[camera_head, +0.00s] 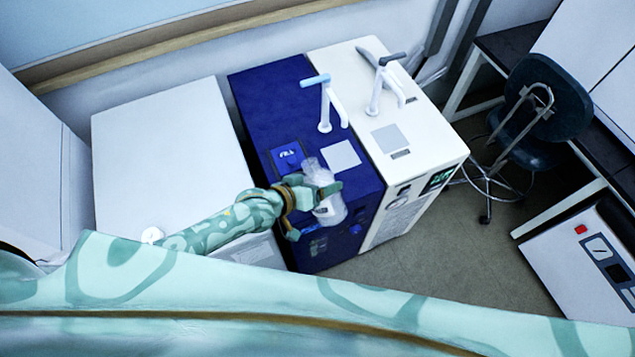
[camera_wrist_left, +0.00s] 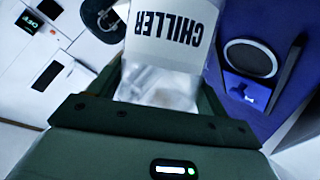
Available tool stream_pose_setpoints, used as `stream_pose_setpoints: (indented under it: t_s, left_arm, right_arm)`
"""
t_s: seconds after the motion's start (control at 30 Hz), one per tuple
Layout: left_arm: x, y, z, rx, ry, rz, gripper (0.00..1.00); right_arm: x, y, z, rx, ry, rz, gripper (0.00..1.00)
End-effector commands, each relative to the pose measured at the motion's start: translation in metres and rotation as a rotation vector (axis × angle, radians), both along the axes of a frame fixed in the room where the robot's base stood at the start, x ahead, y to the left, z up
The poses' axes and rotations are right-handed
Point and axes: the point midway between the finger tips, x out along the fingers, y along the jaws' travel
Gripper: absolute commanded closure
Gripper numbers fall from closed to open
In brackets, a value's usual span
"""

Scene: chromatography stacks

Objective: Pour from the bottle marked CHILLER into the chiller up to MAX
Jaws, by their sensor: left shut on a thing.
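The clear bottle (camera_head: 329,210) has a white label reading CHILLER, upside down in the left wrist view (camera_wrist_left: 172,35). My left gripper (camera_head: 308,198) is shut around it and holds it over the front part of the blue machine (camera_head: 262,95). The bottle looks roughly upright in the head view; its exact tilt is hard to tell. A blue flap marked FILL (camera_head: 288,157) is on the machine's top, left of the bottle. A round grey-rimmed fitting (camera_wrist_left: 250,58) shows beside the bottle in the left wrist view. No MAX mark is readable. My right gripper is out of view.
A white machine (camera_head: 437,150) with a green display stands right against the blue one. Taps (camera_head: 325,100) rise from both tops. A white cabinet (camera_head: 165,140) is at left. A dark chair (camera_head: 545,110) stands at right, with open floor before it.

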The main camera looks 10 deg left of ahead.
Motion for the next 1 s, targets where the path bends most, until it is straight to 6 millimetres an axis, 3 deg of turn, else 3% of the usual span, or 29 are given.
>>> stream_pose_setpoints:
  t_s: [1.0]
  left_arm:
    - [-0.003, -0.004, -0.005, -0.137, 0.117, 0.001, 0.73]
  right_arm:
    - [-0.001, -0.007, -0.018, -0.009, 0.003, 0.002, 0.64]
